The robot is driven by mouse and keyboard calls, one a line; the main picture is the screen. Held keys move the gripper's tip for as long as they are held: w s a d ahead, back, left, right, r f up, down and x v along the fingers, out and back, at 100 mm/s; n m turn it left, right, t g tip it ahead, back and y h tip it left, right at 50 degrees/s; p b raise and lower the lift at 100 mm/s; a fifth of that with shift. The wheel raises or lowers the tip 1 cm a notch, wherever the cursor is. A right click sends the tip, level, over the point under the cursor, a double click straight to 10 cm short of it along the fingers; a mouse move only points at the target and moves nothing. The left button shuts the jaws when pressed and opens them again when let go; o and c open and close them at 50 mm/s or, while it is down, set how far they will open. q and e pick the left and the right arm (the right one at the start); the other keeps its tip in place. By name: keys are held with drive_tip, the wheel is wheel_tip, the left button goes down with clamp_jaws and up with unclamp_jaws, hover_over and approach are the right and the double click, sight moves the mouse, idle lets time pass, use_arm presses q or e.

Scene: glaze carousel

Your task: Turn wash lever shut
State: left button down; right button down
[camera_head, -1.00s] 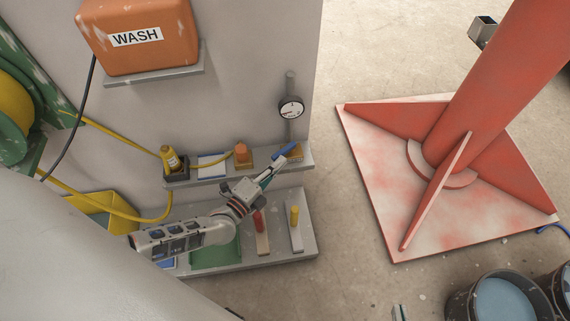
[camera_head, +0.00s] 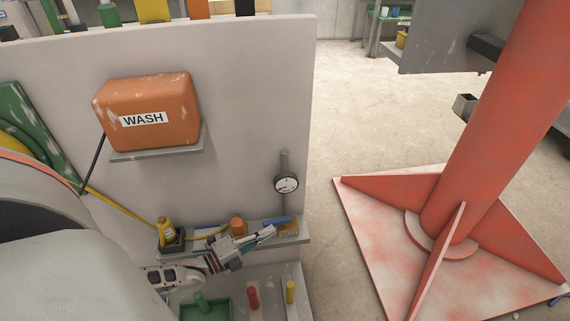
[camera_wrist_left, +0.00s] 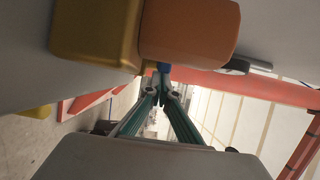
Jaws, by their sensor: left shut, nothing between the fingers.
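The blue wash lever (camera_head: 276,221) sits at the right end of the upper wall shelf (camera_head: 176,253), below a round gauge (camera_head: 286,184). It lies nearly along the shelf, tilted slightly up to the right. My left gripper (camera_head: 272,231) is shut and empty, its tips close beside the lever's near side. Whether they touch it I cannot tell. In the left wrist view, the closed fingertips (camera_wrist_left: 166,76) point at a small blue piece (camera_wrist_left: 164,68) under an orange block (camera_wrist_left: 190,30). The lever's pivot is not clear. My right gripper is not in view.
The orange WASH tank (camera_head: 150,105) is on the wall above. A yellow bottle (camera_head: 166,230) and an orange knob (camera_head: 237,226) stand on the same shelf. Below are red (camera_head: 253,295) and yellow (camera_head: 290,291) handles and a green tray (camera_head: 205,310). A red column (camera_head: 470,170) stands right.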

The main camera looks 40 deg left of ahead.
use_arm(q)
drive_tip(key=shift+w+a, duration=0.1)
drive_tip(key=shift+a, duration=0.6)
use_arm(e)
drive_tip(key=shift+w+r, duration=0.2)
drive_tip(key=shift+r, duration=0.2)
use_arm(q)
drive_tip(key=shift+a, duration=0.1)
drive_tip(key=shift+w, duration=0.1)
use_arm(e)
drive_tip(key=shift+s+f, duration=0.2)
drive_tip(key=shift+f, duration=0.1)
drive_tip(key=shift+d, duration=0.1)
